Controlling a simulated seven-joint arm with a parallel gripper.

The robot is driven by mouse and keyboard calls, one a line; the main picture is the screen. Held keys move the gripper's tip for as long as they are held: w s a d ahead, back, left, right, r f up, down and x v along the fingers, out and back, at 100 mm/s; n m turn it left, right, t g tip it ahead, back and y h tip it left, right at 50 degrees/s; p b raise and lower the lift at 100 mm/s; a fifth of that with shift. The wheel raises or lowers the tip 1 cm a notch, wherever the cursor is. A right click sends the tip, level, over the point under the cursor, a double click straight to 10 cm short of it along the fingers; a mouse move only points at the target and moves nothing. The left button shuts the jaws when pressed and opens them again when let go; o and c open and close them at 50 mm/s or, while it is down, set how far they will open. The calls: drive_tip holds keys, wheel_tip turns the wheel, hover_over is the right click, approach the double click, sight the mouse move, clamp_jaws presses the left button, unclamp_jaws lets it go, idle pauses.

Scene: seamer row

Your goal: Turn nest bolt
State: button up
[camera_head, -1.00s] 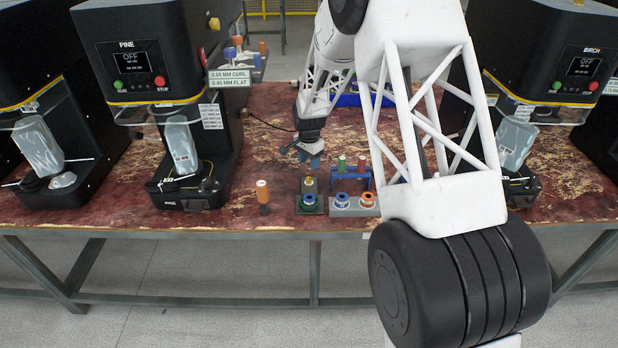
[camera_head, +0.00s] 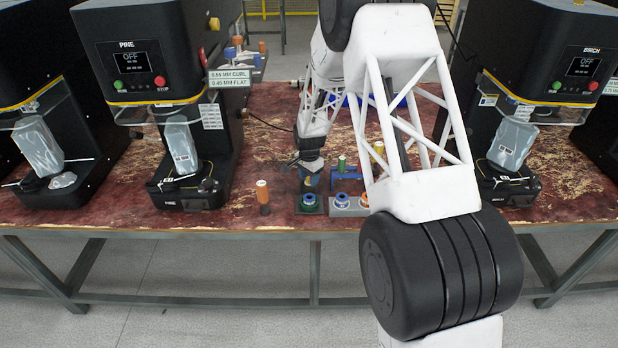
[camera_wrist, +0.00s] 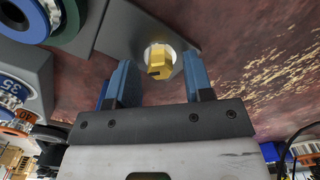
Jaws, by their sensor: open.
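The nest bolt (camera_wrist: 160,62) is a gold hex head standing in a pale round seat on a grey block (camera_wrist: 128,28). In the wrist view it shows between my two blue fingertips, with a gap on each side. My gripper (camera_wrist: 158,78) is open and empty. In the head view my gripper (camera_head: 311,180) is low over the block, just behind the blue-and-white ring (camera_head: 309,200) on its green base, and mostly hides the bolt. I cannot tell whether the fingertips reach down to the height of the bolt head.
Seamers PINE (camera_head: 150,80) and BIRCH (camera_head: 560,75) flank the table.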

drive_tip(key=shift+f, duration=0.15)
clamp_jaws()
drive_tip(key=shift+n, duration=0.5)
